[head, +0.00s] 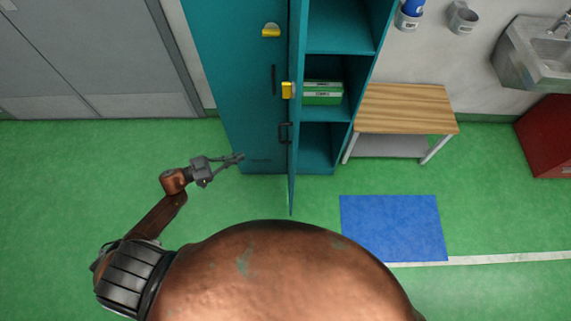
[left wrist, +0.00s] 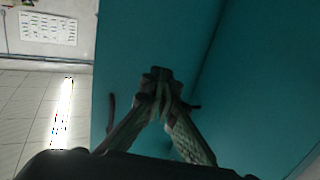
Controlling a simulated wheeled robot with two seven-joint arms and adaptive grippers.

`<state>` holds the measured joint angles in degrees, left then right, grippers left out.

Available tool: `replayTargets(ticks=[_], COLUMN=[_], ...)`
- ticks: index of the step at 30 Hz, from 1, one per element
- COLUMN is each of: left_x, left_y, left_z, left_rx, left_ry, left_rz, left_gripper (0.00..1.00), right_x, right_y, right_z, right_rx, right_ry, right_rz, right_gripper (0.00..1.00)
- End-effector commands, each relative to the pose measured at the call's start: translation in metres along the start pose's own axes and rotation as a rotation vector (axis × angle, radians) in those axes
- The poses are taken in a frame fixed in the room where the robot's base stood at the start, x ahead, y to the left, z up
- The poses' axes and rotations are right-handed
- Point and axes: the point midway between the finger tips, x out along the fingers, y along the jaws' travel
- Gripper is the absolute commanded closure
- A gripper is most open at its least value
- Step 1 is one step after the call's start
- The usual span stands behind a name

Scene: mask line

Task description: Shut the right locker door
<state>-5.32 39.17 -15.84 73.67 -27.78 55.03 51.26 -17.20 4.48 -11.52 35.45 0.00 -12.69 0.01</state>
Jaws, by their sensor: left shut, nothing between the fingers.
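The teal locker (head: 232,60) stands at the back centre, with its left door shut. The right locker door (head: 294,165) stands open, seen nearly edge-on, jutting out towards me from between the two bays. A yellow latch (head: 287,90) and a dark handle (head: 285,133) are at this door. The right bay is exposed. My left gripper (head: 236,158) is shut and empty, in front of the left door's lower part and left of the open door, apart from it. In the left wrist view its fingertips (left wrist: 160,85) meet before teal panels (left wrist: 250,70). My right gripper is out of view.
Green boxes (head: 323,92) sit on a shelf in the right bay. A wooden-topped bench (head: 405,108) stands right of the locker, and a blue mat (head: 392,228) lies on the floor. A sink (head: 540,55) and a red box (head: 548,135) are far right. The green floor at left is clear.

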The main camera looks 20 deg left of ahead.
Motion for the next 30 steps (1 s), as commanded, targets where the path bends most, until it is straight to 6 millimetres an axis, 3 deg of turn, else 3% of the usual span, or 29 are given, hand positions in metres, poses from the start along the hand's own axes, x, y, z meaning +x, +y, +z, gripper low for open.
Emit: replayTargets(ticks=[1,3,7,14,24,30], left_x=[0.006,0.008,0.008,0.030,0.095,0.123], left_y=[0.017,0.037,0.061,0.074,0.097,0.108], left_z=[-0.012,-0.031,-0.051,-0.058,-0.061,-0.062], left_rx=[0.006,0.002,-0.006,-0.009,-0.009,-0.008], left_ry=[0.022,0.042,0.054,0.060,0.060,0.058], left_rz=[0.108,0.225,0.345,0.368,0.364,0.363], left_gripper=[1.00,1.00,1.00,1.00,1.00,1.00], right_x=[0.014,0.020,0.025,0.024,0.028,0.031], right_y=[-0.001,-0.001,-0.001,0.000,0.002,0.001], right_z=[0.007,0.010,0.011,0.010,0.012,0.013], right_rx=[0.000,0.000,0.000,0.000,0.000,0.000], right_ry=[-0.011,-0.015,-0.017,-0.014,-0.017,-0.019], right_rz=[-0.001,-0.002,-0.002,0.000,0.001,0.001], right_gripper=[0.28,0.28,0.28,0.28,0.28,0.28])
